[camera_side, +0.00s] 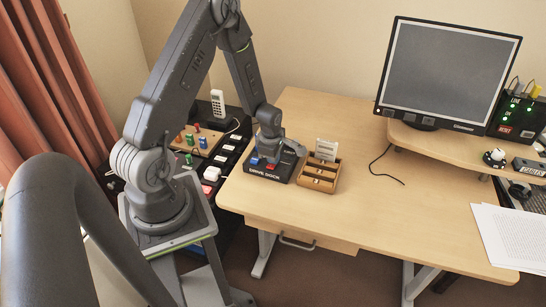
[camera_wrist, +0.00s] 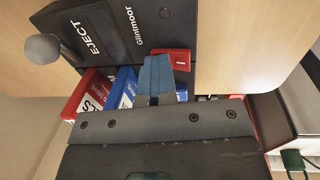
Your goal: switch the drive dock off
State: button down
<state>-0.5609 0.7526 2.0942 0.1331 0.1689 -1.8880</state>
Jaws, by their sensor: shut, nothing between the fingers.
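The drive dock (camera_side: 268,176) is a black box near the left end of the desk, with its name on the front. In the wrist view its dark top (camera_wrist: 115,30) carries the words EJECT and Glintmoor. A small red switch (camera_wrist: 180,60) with a white mark sits on it. A grey round-headed lever (camera_wrist: 42,47) stands at the left. Red (camera_wrist: 88,90) and blue (camera_wrist: 122,88) labelled drives show below, partly hidden by my gripper. My gripper (camera_wrist: 155,72) is shut and empty over the dock, its tips beside the switch; contact cannot be told.
A wooden slotted tray (camera_side: 319,175) stands right beside the dock. A black panel with several switches and a phone (camera_side: 217,103) lies to the left. The monitor (camera_side: 447,72) stands on a riser at the right. The middle desk is clear except for a black cable (camera_side: 383,167).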

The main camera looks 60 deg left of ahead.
aim_at(271, 166)
jog(key=shift+s+d, duration=0.55)
jog(key=shift+s, duration=0.05)
jog(key=shift+r, duration=0.2)
notch_tip(271, 166, up, 14)
jog(key=s+d, duration=0.1)
jog(key=shift+s+f, duration=0.15)
jog(key=shift+f, duration=0.05)
jog(key=shift+d, duration=0.1)
jog(key=shift+w+a, duration=0.55)
jog(key=f, duration=0.4)
jog(key=w+f, duration=0.1)
jog(key=f, duration=0.4)
jog(key=a+f, duration=0.1)
jog(key=f, duration=0.3)
jog(key=shift+w+a+f, duration=0.1)
jog(key=shift+w+f, duration=0.05)
jog(key=shift+f, duration=0.25)
